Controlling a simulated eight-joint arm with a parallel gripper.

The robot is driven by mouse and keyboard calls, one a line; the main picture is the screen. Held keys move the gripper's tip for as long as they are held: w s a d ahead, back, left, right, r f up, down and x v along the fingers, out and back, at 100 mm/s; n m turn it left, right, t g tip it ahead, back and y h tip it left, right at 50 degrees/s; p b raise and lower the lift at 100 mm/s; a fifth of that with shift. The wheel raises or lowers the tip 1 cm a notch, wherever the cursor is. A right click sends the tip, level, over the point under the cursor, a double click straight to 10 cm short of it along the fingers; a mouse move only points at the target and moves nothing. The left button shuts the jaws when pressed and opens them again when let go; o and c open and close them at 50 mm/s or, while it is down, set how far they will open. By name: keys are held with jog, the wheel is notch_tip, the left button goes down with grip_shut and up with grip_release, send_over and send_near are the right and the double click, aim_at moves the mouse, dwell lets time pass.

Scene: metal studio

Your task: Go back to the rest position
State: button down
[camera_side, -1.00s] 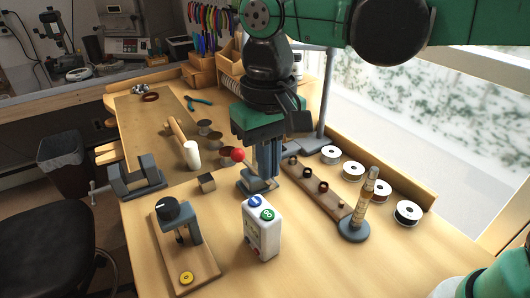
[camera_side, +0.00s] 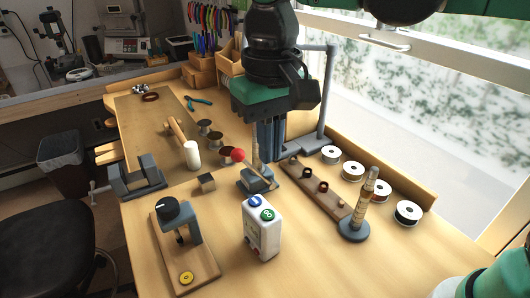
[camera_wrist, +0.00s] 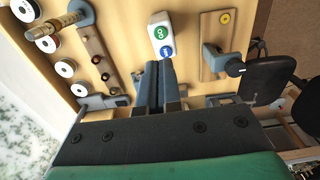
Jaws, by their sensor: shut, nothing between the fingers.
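My gripper (camera_side: 270,158) is shut and empty. Its blue-grey fingers point down above the middle of the bench, behind the small grey stand (camera_side: 255,182). In the wrist view the two fingers of my gripper (camera_wrist: 159,64) lie side by side against each other. A red ball (camera_side: 238,155) shows to the left of the fingers in the side view. A white box with blue and green round buttons (camera_side: 263,232) stands in front of the gripper; the white box also shows beyond the fingertips in the wrist view (camera_wrist: 160,33).
To the right are a wooden strip with dark rings (camera_side: 322,188), a ring mandrel (camera_side: 359,218) and several white spools (camera_side: 407,213). A wooden board with a black knob (camera_side: 172,258) stands front left. A grey post (camera_side: 326,105) rises behind the gripper. The front right bench is clear.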

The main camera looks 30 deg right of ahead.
jog(key=shift+r, duration=1.95)
jog(key=shift+f, duration=0.1)
